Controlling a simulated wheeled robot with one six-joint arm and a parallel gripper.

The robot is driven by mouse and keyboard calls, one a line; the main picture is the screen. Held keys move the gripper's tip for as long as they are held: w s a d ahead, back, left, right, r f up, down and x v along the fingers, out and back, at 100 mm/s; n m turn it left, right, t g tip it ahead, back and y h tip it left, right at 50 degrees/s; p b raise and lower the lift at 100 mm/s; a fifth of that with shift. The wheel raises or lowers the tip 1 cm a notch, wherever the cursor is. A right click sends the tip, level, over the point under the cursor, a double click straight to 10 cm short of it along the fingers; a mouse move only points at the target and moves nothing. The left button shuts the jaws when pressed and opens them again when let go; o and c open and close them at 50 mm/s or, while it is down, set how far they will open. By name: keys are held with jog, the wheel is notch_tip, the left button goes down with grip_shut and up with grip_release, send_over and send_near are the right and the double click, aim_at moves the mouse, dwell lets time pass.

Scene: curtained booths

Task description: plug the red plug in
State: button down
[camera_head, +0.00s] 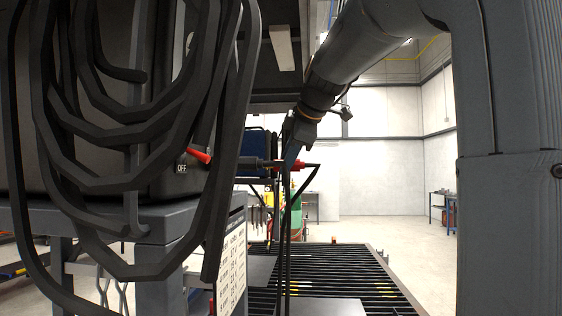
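My gripper (291,158) hangs at the end of my arm near the picture's middle, its fingers pointing down. It appears shut on the red plug (299,167), a red and black connector lying level. The plug's dark barrel (255,162) points left, toward the dark machine. A black cable leaves its right end and hangs down. On the machine (150,178) a red part (201,155) sticks out beside an "OFF" label (181,169). I cannot tell whether the barrel touches the machine. No socket opening shows from here; the machine's right face is turned away.
Thick black cables (130,185) hang in loops in front of the machine, which stands on a grey bench (170,220). A slatted table (330,270) lies below my gripper. A green cylinder (296,222) stands behind. The floor at the right back is open.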

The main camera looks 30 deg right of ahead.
jog(key=shift+w+a, duration=0.45)
jog(key=shift+a, duration=0.3)
jog(key=shift+w+a, duration=0.45)
jog(key=shift+a, duration=0.3)
jog(key=shift+w+a, duration=0.45)
jog(key=shift+a, duration=0.3)
jog(key=shift+w+a, duration=0.5)
jog(key=shift+a, duration=0.25)
jog(key=shift+w+a, duration=0.45)
jog(key=shift+a, duration=0.25)
dwell(0.5)
jog(key=c, duration=1.3)
grip_release()
jog(key=shift+c, duration=0.2)
jog(key=shift+s+r, duration=0.1)
jog(key=b+v, duration=0.2)
jog(key=v, duration=0.5)
jog(key=shift+s+r, duration=0.2)
jog(key=shift+s, duration=0.05)
